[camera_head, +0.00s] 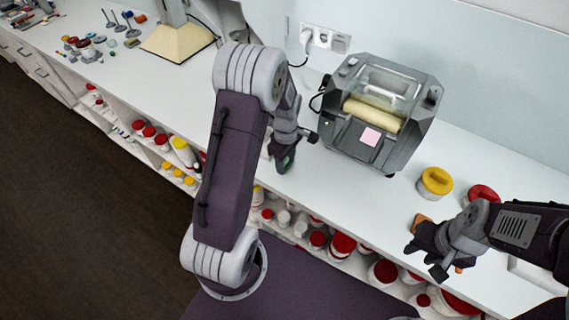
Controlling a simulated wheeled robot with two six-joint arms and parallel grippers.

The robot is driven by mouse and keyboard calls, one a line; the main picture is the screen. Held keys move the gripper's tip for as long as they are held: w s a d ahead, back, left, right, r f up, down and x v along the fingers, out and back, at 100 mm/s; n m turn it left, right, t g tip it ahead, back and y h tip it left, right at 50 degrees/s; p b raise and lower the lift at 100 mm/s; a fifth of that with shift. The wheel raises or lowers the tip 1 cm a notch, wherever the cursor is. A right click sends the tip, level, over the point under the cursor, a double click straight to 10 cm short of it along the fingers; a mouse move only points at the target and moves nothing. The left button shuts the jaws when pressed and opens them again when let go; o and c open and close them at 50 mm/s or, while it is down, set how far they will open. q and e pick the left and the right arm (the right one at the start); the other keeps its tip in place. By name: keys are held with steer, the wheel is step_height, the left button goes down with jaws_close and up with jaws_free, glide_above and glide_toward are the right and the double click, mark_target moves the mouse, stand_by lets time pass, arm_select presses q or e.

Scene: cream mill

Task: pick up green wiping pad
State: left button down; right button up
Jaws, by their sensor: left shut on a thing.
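The green wiping pad (286,161) shows as a small dark green patch at the fingers of my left gripper (283,154). My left gripper is shut on it, over the front edge of the white counter, left of the mill. Most of the pad is hidden by the fingers. My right gripper (422,259) is over the counter at the right, its fingers spread apart, with nothing seen between them.
A grey mill (404,142) with a cream roller and a pink label stands on the counter (330,195). A yellow-lidded jar (435,182) and a red-lidded jar (482,194) stand to its right. An orange item (422,219) lies near my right gripper. Shelves below hold several jars.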

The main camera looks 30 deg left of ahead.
mark_target(286, 160)
arm_select(q)
steer(key=shift+r, duration=0.55)
step_height(286, 160, up, 3)
steer(key=shift+w+f, duration=0.1)
steer(key=shift+f, duration=0.05)
steer(key=s+d+r+b, duration=0.1)
steer(key=s+d+r, duration=0.3)
steer(key=d+r, duration=0.3)
steer(key=d, duration=0.4)
steer(key=shift+s+r, duration=0.15)
steer(key=shift+s, duration=0.05)
